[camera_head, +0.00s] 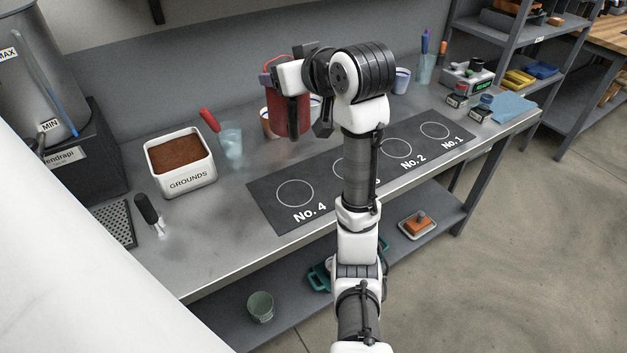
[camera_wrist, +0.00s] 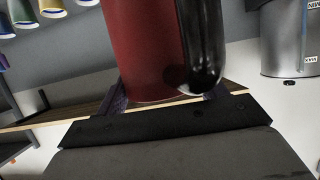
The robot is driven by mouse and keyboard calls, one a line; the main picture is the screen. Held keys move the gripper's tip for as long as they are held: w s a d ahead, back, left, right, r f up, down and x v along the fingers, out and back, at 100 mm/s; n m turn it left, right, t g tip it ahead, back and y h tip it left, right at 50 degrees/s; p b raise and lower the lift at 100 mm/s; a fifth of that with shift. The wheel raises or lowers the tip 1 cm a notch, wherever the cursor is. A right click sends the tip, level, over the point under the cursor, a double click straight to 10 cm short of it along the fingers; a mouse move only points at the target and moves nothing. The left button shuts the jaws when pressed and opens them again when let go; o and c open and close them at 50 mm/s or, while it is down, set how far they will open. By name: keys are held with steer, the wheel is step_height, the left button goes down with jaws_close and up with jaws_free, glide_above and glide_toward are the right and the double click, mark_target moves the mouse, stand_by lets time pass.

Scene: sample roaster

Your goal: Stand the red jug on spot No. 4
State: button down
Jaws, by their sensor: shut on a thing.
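The red jug (camera_head: 291,112) is held in my gripper (camera_head: 288,92), above the counter toward its back. The jug looks about upright in the head view, with its dark handle facing the camera. In the wrist view the red jug (camera_wrist: 146,50) fills the middle, its black handle (camera_wrist: 202,45) to the right; the gripper (camera_wrist: 170,100) is shut around it. Spot No. 4 (camera_head: 295,193) is an empty circle at the left end of the dark mat (camera_head: 262,198), in front of and below the jug. My arm hides most of spot No. 3.
Cups (camera_head: 401,80) stand behind. Spots No. 2 (camera_head: 397,148) and No. 1 (camera_head: 434,130) are empty. Bare counter (camera_head: 232,240) lies in front.

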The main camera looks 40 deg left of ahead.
step_height(320, 180, down, 20)
steer(key=p, duration=0.1)
steer(key=shift+r, duration=0.2)
stand_by(0.7)
steer(key=shift+w+f, duration=0.1)
steer(key=shift+c, duration=0.9)
jaws_free()
steer(key=shift+f, duration=0.1)
